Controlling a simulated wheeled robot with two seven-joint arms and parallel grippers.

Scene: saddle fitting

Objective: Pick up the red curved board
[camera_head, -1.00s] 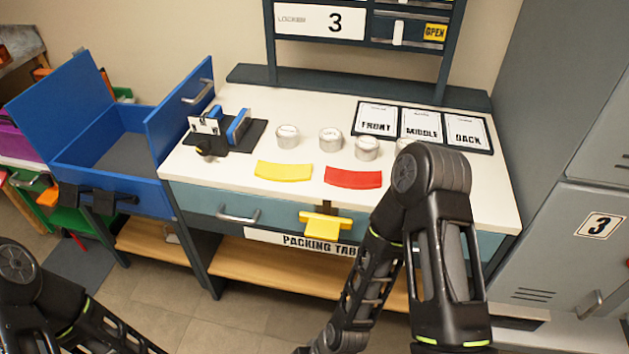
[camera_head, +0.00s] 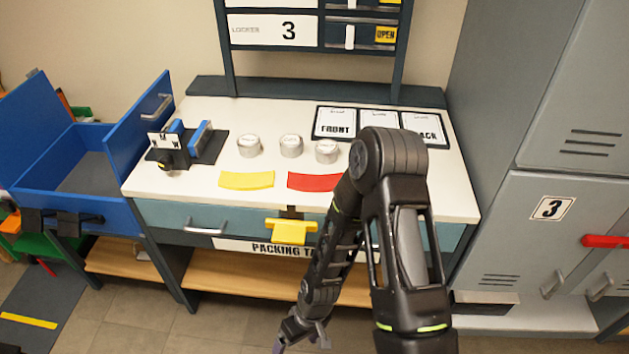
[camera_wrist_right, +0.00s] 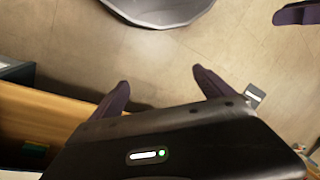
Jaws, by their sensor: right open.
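The red curved board (camera_head: 308,181) lies flat on the white packing table (camera_head: 210,115) near its front edge. My right arm hides its right end in the head view. My right gripper (camera_wrist_right: 160,80) is open and empty, with bare floor between its fingers in the right wrist view. In the head view it is low in front of the table, below the tabletop and away from the board. A dark purple tip like my fingertips shows at the top right of the wrist view; I cannot tell its opening.
A yellow curved board (camera_head: 246,180) lies left of the red one. Several white round pieces (camera_head: 291,146) stand behind them. A yellow drawer handle (camera_head: 291,231) sticks out at the front. A blue box (camera_head: 115,190) stands left, grey lockers (camera_head: 510,235) right.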

